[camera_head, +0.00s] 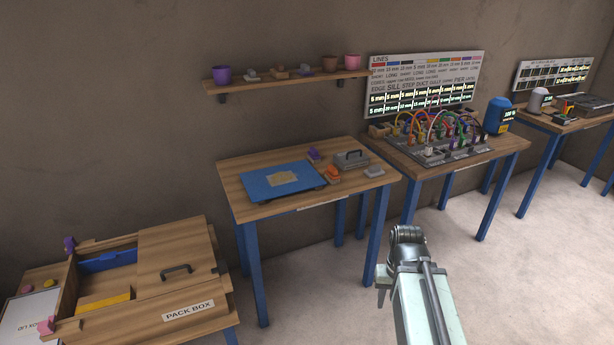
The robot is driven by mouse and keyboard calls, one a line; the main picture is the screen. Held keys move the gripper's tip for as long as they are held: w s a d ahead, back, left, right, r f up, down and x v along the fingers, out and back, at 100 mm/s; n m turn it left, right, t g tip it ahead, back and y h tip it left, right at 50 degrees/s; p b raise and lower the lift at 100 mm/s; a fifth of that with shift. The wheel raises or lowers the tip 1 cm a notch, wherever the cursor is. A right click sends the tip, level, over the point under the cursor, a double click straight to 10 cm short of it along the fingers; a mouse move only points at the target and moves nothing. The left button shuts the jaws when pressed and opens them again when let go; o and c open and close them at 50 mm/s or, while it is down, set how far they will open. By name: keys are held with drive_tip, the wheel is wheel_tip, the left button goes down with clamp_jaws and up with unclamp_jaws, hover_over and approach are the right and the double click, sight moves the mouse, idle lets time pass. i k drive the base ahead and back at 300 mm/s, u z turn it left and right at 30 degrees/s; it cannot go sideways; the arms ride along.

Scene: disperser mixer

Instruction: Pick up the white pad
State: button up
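I cannot single out the white pad with certainty. A small pale grey-white piece (374,171) lies at the right edge of the middle wooden table (240,207). A flat white panel with dark lettering (30,322) lies at the far lower left, cut by the picture edge. My arm rises from the bottom, right of centre, over bare floor.
The middle table bears a blue board (255,188), a grey handled block (351,159) and orange and purple pieces. A wooden pack box (178,246) stands at left. A wall shelf (290,84) holds pots. A cable-covered table stands right. The floor at right is clear.

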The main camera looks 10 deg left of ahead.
sight(374, 171)
drive_tip(key=z, duration=0.65)
drive_tip(key=i, duration=1.75)
drive_tip(key=u, duration=2.3)
drive_tip(key=i, duration=1)
